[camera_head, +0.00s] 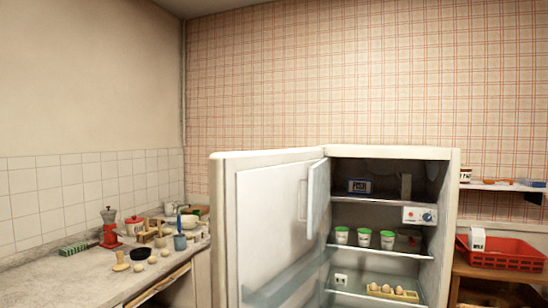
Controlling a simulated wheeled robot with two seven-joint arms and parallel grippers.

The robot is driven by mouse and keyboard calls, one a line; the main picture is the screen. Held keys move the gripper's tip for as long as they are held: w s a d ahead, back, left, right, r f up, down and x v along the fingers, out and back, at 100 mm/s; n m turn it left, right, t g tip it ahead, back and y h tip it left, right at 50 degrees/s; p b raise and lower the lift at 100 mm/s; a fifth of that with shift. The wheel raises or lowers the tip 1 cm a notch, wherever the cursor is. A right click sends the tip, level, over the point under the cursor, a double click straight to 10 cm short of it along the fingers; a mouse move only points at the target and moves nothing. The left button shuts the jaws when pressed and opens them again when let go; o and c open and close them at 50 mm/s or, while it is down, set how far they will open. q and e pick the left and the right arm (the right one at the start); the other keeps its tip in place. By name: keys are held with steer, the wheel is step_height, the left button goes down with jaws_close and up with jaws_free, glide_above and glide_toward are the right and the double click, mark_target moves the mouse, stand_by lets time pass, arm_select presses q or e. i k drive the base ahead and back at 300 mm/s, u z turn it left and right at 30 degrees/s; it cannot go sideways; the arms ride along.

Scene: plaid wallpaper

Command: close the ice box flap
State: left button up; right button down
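The fridge (452,200) stands open, with its large white door (228,220) swung out to the left. At its top is the ice box compartment (380,165). The ice box flap (318,198), a pale upright panel, stands swung open at the compartment's left side, in front of the fridge door's inner face. A dark blue box (359,186) and a pale upright item (405,186) sit inside the compartment. Neither of my grippers is in view.
Eggs (386,289) sit lower down. A cluttered counter (75,280) is at left. A red crate (505,252) is on a wooden stand at right.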

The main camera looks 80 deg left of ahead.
mark_target(319, 179)
steer(key=u, duration=2.65)
